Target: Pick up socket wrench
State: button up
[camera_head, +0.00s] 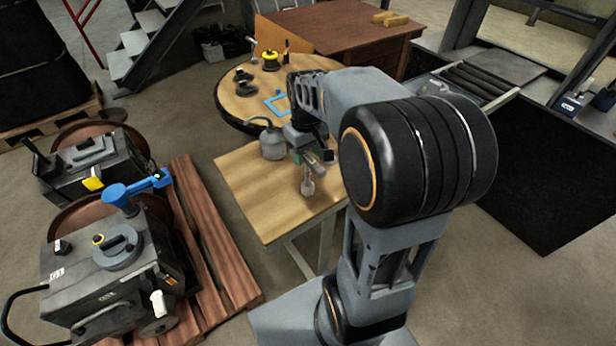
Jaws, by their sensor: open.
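My gripper (318,162) reaches over the small wooden table (257,205), low above its top. Its jaws are open. A small silvery metal piece (307,187) shows on the table just below and in front of the jaws. It may be the socket wrench, but it is too small to be sure. I cannot tell whether the jaws touch it. My arm hides the right part of the table.
A grey oil can (272,145) stands left of my gripper. Behind is a round wooden table (240,108) with a blue frame (277,103) and black and yellow parts. Grey machines (118,262) stand on a pallet (205,235) at left. A brown desk (345,32) stands behind.

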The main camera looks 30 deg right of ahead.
send_over(307, 185)
jog(key=shift+w+d+f, duration=0.15)
jog(key=shift+f, duration=1.2)
jog(key=shift+w+d+f, duration=0.1)
jog(key=shift+f, duration=1.2)
grip_shut()
jog(key=shift+r, duration=0.1)
